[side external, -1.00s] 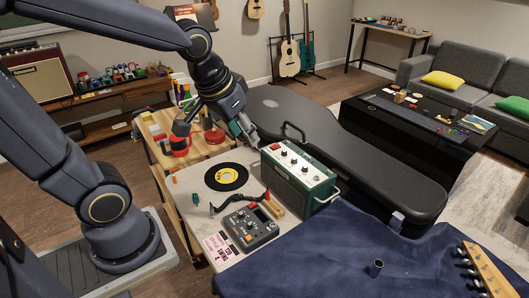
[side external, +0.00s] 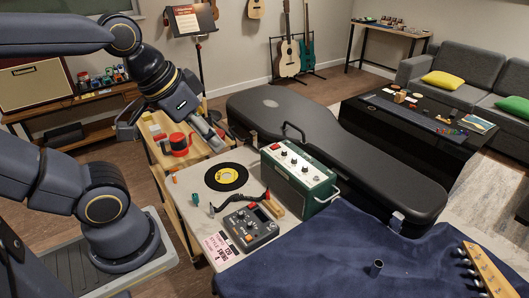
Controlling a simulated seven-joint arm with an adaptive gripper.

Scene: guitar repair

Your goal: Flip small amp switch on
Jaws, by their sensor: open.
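The small amp (side external: 290,182) is a dark green box with a light top panel. It stands on the worktable against the guitar case. A red switch (side external: 275,147) sits at the left end of its panel, beside several knobs; its on or off position is too small to tell. My gripper (side external: 168,134) is open and empty, its fingers wide apart. It hangs over the wooden cart, left of the amp and well apart from the switch.
The black guitar case (side external: 350,160) lies behind the amp. A black record (side external: 226,177), a grey pedal (side external: 250,228) with a cable, and a blue cloth (side external: 330,255) cover much of the tabletop.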

